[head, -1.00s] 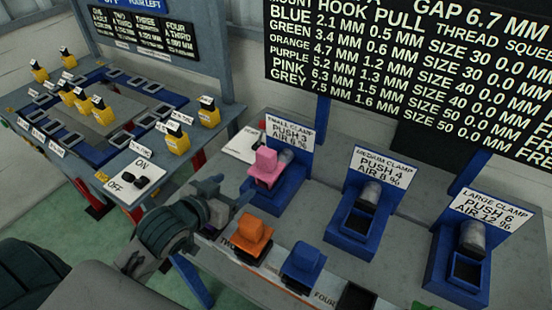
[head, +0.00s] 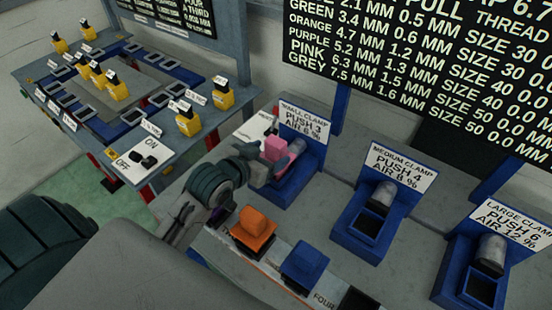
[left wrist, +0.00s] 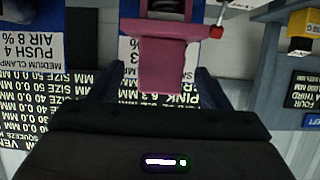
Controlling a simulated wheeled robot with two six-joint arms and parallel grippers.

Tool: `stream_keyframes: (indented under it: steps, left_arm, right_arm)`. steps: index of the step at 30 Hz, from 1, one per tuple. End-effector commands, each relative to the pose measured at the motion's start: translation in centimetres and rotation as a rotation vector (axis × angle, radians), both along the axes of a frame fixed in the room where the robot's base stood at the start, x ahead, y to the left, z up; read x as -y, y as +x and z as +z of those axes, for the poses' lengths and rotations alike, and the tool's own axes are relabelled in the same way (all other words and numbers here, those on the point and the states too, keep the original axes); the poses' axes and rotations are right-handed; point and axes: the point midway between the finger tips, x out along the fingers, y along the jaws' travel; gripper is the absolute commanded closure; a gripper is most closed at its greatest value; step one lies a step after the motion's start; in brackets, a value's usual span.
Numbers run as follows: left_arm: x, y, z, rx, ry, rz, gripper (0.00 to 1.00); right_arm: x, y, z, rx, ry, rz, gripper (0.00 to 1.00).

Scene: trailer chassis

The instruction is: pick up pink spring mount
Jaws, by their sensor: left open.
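The pink spring mount (head: 275,148) sits in the blue small clamp (head: 291,184), under the sign for push 3. My left gripper (head: 268,165) is at the pink mount, coming from the near left, and hides part of it in the head view. In the left wrist view the pink mount (left wrist: 163,62) stands between the two spread fingers of my left gripper (left wrist: 155,80). A gap shows beside it on each side, so the jaws are open. My right gripper is not in view.
An orange mount (head: 255,222) and a blue mount (head: 304,262) stand on the bench's front strip. The medium clamp (head: 362,228) and large clamp (head: 470,285) are to the right. A side table with several yellow pieces (head: 188,122) and an on/off switch panel (head: 140,158) is at left.

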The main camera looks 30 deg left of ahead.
Motion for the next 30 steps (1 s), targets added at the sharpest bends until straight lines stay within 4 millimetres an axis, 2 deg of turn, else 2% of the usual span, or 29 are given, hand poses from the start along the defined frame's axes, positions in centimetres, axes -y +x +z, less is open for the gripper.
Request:
stream_keyframes:
  steps: [3, 9, 17, 27, 30]
  left_arm:
    - [0.2, 1.5, -0.6, -0.004, -0.004, 0.002, 0.29]
    - [0.4, 3.5, -1.7, 0.000, -0.003, 0.001, 0.29]
    - [0.4, 3.7, -1.9, 0.000, 0.000, 0.000, 0.29]
    - [0.4, 3.7, -1.9, 0.000, -0.001, 0.000, 0.96]
    - [0.5, 3.7, -1.8, 0.003, 0.000, 0.000, 0.96]
  right_arm:
    - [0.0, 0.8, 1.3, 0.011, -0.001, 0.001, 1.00]
    - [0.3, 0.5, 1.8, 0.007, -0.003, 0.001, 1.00]
    - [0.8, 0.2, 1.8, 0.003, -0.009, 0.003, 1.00]
    - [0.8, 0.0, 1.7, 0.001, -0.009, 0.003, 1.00]
    - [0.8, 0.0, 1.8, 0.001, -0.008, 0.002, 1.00]
